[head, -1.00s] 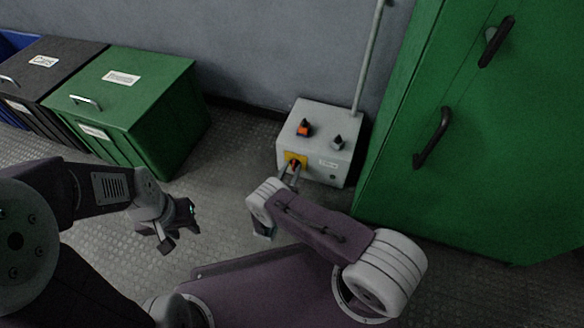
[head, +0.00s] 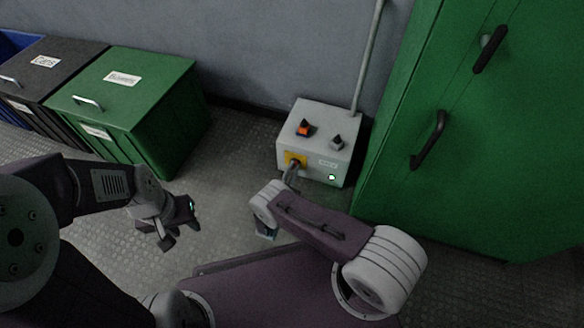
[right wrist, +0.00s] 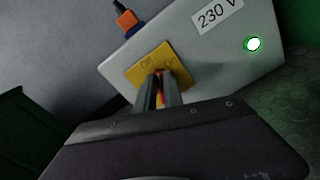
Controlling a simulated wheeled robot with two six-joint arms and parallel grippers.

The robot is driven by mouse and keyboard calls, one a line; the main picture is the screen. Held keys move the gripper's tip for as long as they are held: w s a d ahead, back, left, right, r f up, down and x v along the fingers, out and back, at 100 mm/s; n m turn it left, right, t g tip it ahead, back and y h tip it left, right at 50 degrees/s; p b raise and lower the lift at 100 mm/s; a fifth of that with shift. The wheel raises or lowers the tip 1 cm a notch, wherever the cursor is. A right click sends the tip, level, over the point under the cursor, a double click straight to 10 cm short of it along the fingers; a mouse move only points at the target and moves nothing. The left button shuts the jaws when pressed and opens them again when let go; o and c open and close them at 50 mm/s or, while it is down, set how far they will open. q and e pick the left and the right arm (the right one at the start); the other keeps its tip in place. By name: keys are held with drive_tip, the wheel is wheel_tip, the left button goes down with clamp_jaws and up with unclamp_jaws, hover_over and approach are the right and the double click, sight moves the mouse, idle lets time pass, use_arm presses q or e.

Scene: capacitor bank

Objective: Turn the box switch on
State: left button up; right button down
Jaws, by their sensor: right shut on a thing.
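The grey switch box (head: 314,117) stands on the floor by the wall, with a yellow plate (head: 302,158) on its front. My right gripper (head: 293,168) reaches the plate and is shut on the red switch handle (right wrist: 160,98), which shows as a sliver between the fingers. Most of the handle is hidden. A round lamp (right wrist: 253,44) beside the "230 V" label glows white with a green rim. My left gripper (head: 181,236) is open and empty over the floor.
A green cabinet (head: 470,170) stands close on the right. Green (head: 135,80) and black (head: 50,65) bins stand left. Floor between bins and box is clear.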

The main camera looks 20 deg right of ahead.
drive_tip(key=shift+s+d+f+m+p, duration=0.1)
drive_tip(key=shift+m+p, duration=0.2)
drive_tip(key=shift+m, duration=0.9)
drive_tip(key=shift+s+d+f+m+p, duration=0.1)
drive_tip(key=shift+m+p, duration=0.15)
drive_tip(key=shift+m, duration=0.95)
drive_tip(key=shift+s+d+f+m+p, duration=0.1)
drive_tip(key=shift+m+p, duration=0.2)
drive_tip(key=shift+m, duration=0.9)
drive_tip(key=c, duration=1.5)
unclamp_jaws()
drive_tip(key=shift+o, duration=0.2)
drive_tip(key=shift+a+f, duration=0.1)
